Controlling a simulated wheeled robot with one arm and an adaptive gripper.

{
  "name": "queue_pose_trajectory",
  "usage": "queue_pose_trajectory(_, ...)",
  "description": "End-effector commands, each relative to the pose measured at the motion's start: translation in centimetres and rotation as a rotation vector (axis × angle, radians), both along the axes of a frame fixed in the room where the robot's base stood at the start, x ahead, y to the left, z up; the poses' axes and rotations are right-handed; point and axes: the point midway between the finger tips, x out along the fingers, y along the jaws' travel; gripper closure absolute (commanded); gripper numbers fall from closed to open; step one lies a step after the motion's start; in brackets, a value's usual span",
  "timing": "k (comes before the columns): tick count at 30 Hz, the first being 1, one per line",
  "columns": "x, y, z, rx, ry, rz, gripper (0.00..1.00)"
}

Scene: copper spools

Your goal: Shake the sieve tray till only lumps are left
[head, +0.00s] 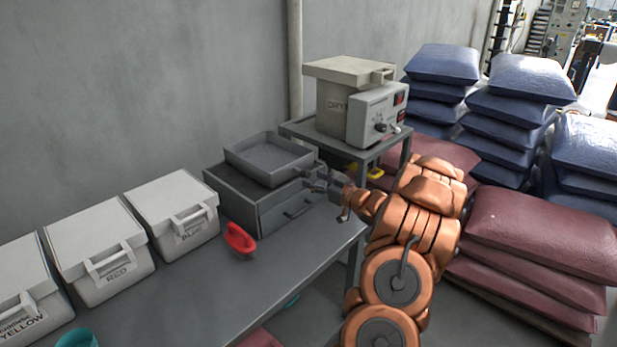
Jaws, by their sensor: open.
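The sieve tray (272,160) is a grey square tray with raised walls, sitting on top of a dark grey box (264,205) with a front handle. A layer of grey material covers its floor; single lumps are too small to make out. My gripper (312,175) is open at the tray's right side, close to its front right corner. I cannot tell whether the fingers touch the tray or stand around its handle. My copper-coloured arm reaches in from the lower right and hides part of the table's right end.
White lidded bins marked BLUE (178,215), RED (97,252) and YELLOW (22,288) line the bench (235,300). A red scoop (240,240) lies before the box. A dryer (350,105) stands behind right. Blue sacks (520,90) and maroon sacks (545,235) are stacked at right.

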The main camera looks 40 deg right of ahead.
Motion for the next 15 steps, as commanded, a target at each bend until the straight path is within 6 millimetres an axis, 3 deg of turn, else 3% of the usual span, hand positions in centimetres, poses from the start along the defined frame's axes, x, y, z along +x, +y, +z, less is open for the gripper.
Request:
queue_pose_trajectory(6, -3.6, -0.3, 0.1, 0.001, -0.003, -0.003, 0.42)
queue_pose_trajectory(15, -7.1, -0.5, 0.1, -0.001, -0.001, -0.002, 0.42)
